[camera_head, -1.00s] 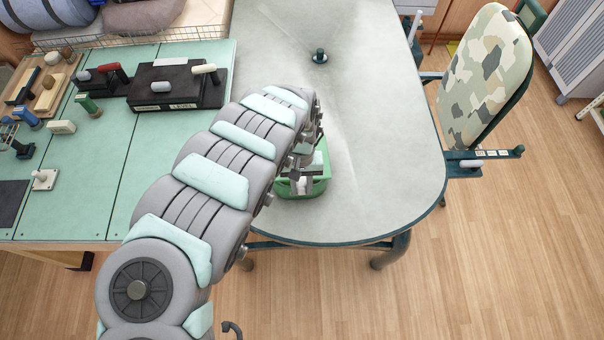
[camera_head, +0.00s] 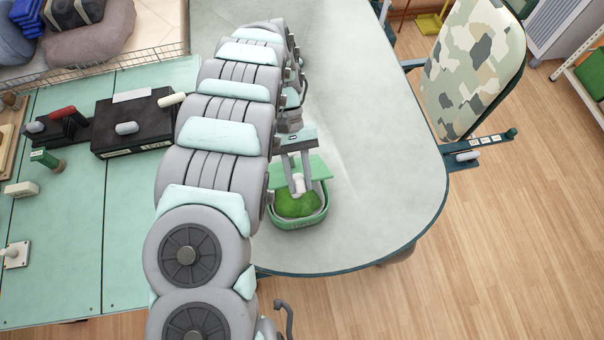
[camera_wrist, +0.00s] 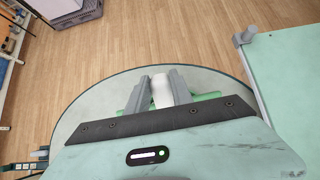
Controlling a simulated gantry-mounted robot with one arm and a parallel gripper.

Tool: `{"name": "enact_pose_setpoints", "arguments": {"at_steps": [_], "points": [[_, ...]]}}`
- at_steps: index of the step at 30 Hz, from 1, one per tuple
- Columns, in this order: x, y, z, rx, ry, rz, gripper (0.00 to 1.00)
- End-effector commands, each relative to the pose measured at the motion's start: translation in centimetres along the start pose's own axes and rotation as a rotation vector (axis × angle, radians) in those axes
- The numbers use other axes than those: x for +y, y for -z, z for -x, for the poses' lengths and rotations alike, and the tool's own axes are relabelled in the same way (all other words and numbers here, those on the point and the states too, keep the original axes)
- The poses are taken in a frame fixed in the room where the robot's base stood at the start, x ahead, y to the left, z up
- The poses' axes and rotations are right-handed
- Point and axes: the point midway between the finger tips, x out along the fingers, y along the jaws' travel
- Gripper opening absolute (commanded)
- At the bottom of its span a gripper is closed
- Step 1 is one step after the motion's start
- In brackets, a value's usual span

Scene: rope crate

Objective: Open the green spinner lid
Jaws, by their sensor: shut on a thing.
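The green spinner (camera_head: 298,222) is a small rounded tub near the front left of the grey table. Its flat, lighter green lid (camera_head: 318,170) shows over the far part of the tub, and a darker green inside shows at the near part. My gripper (camera_head: 298,188) is above the tub, its two grey fingers shut on a white knob (camera_head: 299,179). In the wrist view, the white knob (camera_wrist: 162,91) stands between the fingers, with a bit of green lid (camera_wrist: 208,97) beside them. My gripper hides much of the lid, and I cannot tell whether it touches the tub's far rim.
My arm covers the table's left side. A green workbench (camera_head: 70,240) with a black box (camera_head: 135,135) and small tools stands at the left. A camouflage-patterned chair (camera_head: 470,75) stands at the right. The grey table (camera_head: 385,160) is clear right of the spinner.

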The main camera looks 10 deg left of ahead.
Motion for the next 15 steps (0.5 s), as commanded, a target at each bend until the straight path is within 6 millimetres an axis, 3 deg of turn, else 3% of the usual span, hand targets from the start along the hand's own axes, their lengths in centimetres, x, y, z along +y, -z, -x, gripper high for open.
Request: {"name": "enact_pose_setpoints", "arguments": {"at_steps": [12,13,15], "points": [[0.02,0.08,0.05,0.000,-0.003,-0.002,0.00],[0.03,0.08,0.05,0.001,-0.003,-0.002,0.28],[0.02,0.08,0.04,0.000,-0.003,-0.002,0.34]]}}
